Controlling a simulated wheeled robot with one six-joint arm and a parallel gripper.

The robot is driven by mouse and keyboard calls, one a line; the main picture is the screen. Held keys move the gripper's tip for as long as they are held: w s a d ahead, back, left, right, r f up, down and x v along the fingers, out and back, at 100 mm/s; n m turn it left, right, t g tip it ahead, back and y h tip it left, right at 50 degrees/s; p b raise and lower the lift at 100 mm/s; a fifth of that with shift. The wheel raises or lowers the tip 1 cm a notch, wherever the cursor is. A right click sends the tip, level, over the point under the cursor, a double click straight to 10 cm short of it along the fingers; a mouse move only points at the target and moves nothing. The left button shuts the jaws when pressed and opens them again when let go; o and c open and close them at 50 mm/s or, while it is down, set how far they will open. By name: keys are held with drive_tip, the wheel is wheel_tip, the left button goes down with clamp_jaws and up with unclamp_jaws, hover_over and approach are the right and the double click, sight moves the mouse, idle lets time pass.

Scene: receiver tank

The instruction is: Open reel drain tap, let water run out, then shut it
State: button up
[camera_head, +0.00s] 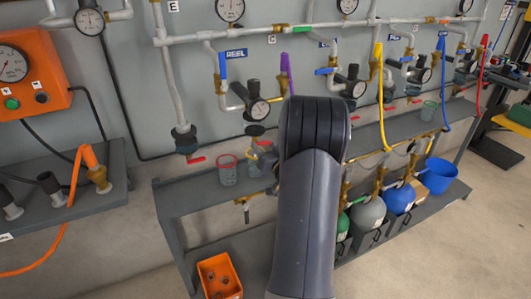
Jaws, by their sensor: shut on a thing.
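A blue REEL tag (236,53) marks a pipe branch on the grey wall panel. Below it are a brass-and-black regulator with a round gauge (259,109) and a dark round fitting (255,130). A red-rimmed cup (228,172) stands on the shelf left of my arm, and a yellow-rimmed cup is partly visible beside it. A brass tap (243,204) shows under the shelf edge. I cannot tell which part is the reel drain tap; it may be behind my arm. My dark arm fills the middle, and my gripper is hidden behind it. No running water is visible.
An orange control box (35,75) is on the left wall. Gas cylinders (368,213) and a blue bucket (439,177) stand low at right. An orange bin (220,275) sits low in front.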

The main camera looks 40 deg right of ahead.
drive_tip(key=n+b, duration=0.2)
drive_tip(key=shift+d+r+n, duration=0.1)
drive_tip(key=shift+r+n, duration=0.05)
drive_tip(key=shift+n, duration=0.15)
drive_tip(key=o, duration=1)
drive_tip(key=p+v, duration=0.1)
drive_tip(key=v, duration=1)
